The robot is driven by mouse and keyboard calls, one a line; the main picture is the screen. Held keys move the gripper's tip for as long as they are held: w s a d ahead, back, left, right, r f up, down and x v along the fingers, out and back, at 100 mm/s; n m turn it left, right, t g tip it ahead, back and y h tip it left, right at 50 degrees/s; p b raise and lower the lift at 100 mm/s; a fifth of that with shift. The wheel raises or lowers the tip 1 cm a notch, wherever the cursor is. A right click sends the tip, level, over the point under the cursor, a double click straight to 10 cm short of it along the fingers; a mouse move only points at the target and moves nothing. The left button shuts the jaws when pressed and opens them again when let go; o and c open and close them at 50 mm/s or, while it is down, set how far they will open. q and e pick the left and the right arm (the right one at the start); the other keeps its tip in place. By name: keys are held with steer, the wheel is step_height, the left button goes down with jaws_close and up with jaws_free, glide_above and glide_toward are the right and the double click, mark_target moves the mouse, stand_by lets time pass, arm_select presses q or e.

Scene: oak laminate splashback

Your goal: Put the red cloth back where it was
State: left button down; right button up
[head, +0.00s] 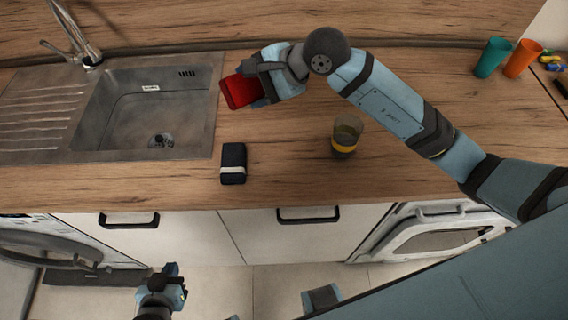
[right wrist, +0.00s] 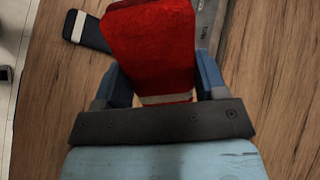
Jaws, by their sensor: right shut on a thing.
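The red cloth (head: 240,92) is a folded bundle held in my right gripper (head: 258,86), close to the right rim of the sink. In the right wrist view the red cloth (right wrist: 152,42) sits between the two blue fingers, with a pale band at its lower end. My right gripper is shut on it. It looks held above the counter, but its exact height is hard to tell. My left gripper (head: 172,283) hangs low in front of the cabinets, away from the cloth; I cannot tell whether its fingers are apart.
A dark bundle with a white band (head: 233,163) lies near the counter's front edge. A glass with a yellow band (head: 345,138) stands right of it. The sink (head: 214,105) is empty. A green cup (head: 492,57) and an orange cup (head: 522,58) stand back right.

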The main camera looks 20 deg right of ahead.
steer(key=g+h+b, duration=0.1)
steer(key=s+f+g+h, duration=0.1)
steer(key=h, duration=0.1)
steer(key=s+a+n+g+h+b, duration=0.1)
steer(key=shift+a+f+h+b, duration=0.1)
steer(key=shift+f+h+b, duration=0.15)
steer(key=shift+h+b, duration=0.05)
steer(key=s+d+g+h+b, duration=0.2)
steer(key=d+g+h+b, duration=0.15)
steer(key=d, duration=0.25)
steer(key=p, duration=0.2)
glide_above(285, 160)
steer(key=shift+t+h, duration=0.25)
steer(key=shift+t, duration=0.1)
step_height(285, 160, down, 14)
steer(key=shift+f, duration=0.1)
steer(key=shift+w+f, duration=0.1)
steer(key=shift+f, duration=0.45)
step_height(285, 160, down, 4)
steer(key=shift+r, duration=0.1)
steer(key=o, duration=0.9)
steer(key=shift+o, duration=0.2)
